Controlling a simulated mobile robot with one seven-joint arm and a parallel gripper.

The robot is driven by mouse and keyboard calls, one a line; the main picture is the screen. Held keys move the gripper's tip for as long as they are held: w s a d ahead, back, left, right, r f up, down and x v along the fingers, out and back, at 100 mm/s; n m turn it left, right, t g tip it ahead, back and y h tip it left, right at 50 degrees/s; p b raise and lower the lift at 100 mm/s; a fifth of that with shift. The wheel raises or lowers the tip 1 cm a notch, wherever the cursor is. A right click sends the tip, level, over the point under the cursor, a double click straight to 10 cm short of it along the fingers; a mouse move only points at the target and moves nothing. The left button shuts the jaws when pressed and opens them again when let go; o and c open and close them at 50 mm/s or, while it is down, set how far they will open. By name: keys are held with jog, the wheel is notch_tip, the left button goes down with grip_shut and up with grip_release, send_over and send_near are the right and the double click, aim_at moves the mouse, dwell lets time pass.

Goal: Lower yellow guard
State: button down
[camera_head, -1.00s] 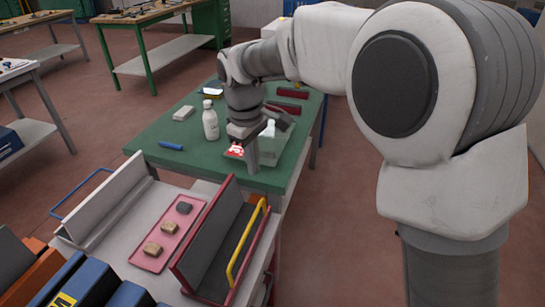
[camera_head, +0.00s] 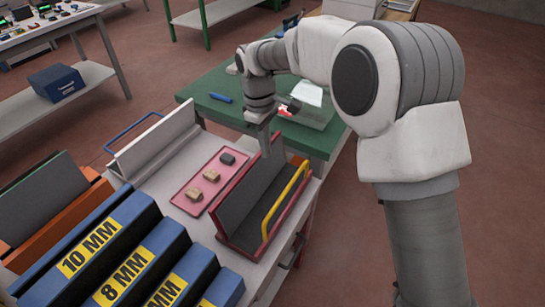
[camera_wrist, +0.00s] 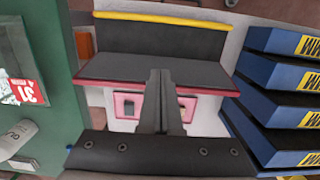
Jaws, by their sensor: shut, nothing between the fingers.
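The yellow guard (camera_head: 285,203) is a thin bar with bent ends along the right side of a grey, red-edged V-shaped rack (camera_head: 249,195) on the cart. In the wrist view the yellow bar (camera_wrist: 160,19) runs across the top, above the rack's dark panel (camera_wrist: 155,40). My gripper (camera_head: 266,150) points down near the far end of the rack, apart from the yellow bar. In the wrist view its fingers (camera_wrist: 163,75) are together and empty, in front of the rack's near red edge. Whether the fingertips touch the rack cannot be told.
A pink tray (camera_head: 196,206) with small blocks lies left of the rack. Blue holders marked 10 MM (camera_head: 90,246) and 8 MM stand at the near left. A green table (camera_head: 222,112) is behind, with a bottle (camera_wrist: 17,138) at its edge. Open floor lies right.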

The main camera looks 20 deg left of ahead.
jog(key=d+f+b, duration=0.1)
jog(key=d+f, duration=0.3)
jog(key=f, duration=0.5)
jog(key=shift+s+d, duration=0.2)
jog(key=shift+d, duration=0.1)
jog(key=shift+d, duration=0.1)
jog(key=shift+d+y+b, duration=0.2)
jog(key=shift+y+b, duration=0.1)
